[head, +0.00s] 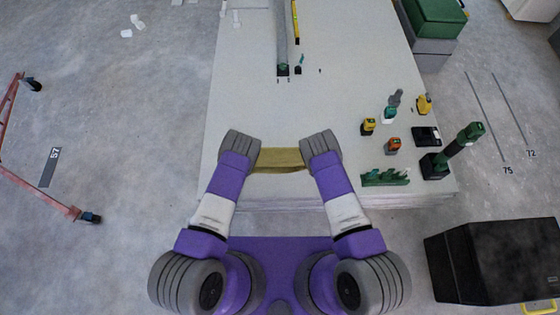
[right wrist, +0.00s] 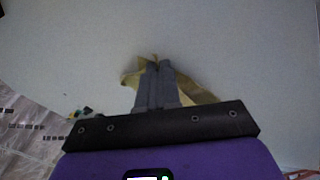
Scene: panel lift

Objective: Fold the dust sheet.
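The dust sheet (head: 280,160) is a yellowish-tan cloth. In the head view it shows as a narrow strip spanning between my two wrists, over the near part of a pale slab stack. My right gripper (right wrist: 158,68) has its fingers together with the dust sheet (right wrist: 200,92) pinched at their tips; cloth spreads to both sides of them. My left gripper (head: 246,154) is at the left end of the strip, but its fingers are hidden under the grey wrist. The rest of the cloth is hidden behind the wrists.
The pale slab stack (head: 240,85) has a clear left side. Several tools, including an orange-topped one (head: 392,145) and a green rack (head: 385,178), stand on its right side. A long grey bar (head: 282,40) lies at the back. A black case (head: 490,262) is on the floor at right.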

